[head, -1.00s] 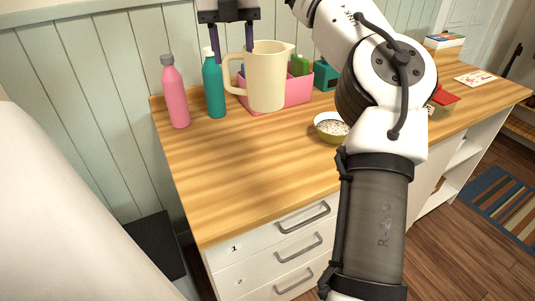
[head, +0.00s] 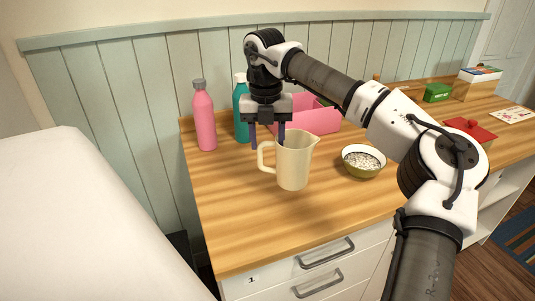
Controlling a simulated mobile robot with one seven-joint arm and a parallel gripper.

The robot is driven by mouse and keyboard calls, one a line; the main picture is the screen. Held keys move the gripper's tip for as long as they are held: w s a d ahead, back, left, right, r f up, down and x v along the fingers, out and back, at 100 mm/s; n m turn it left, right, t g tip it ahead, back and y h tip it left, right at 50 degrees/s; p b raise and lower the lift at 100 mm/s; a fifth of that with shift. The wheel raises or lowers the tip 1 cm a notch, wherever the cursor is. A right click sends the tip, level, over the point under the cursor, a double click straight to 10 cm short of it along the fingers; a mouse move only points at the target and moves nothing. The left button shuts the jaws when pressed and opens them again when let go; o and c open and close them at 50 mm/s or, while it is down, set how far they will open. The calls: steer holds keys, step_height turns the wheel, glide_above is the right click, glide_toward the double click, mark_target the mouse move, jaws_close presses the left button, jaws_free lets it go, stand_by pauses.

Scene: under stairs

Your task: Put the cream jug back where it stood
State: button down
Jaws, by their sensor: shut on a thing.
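The cream jug (head: 294,162) is upright in front of the pink bin, its handle to the left and its spout to the right. My gripper (head: 267,141) points down at the jug's handle side, with a dark finger on either side of the handle's top. It is shut on the jug. The fingertips are partly hidden by the jug and its handle. I cannot tell whether the jug's base touches the wooden counter (head: 235,215) or hangs just above it.
A pink bottle (head: 204,120) and a teal bottle (head: 241,112) stand behind left. The pink bin (head: 318,121) is behind the jug. A bowl of white bits (head: 363,161) is close on the right. The counter's front left is clear.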

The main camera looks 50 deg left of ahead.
steer(key=shift+f+p, duration=0.4)
steer(key=shift+f, duration=2.05)
steer(key=shift+f, duration=0.15)
steer(key=c, duration=0.7)
jaws_free()
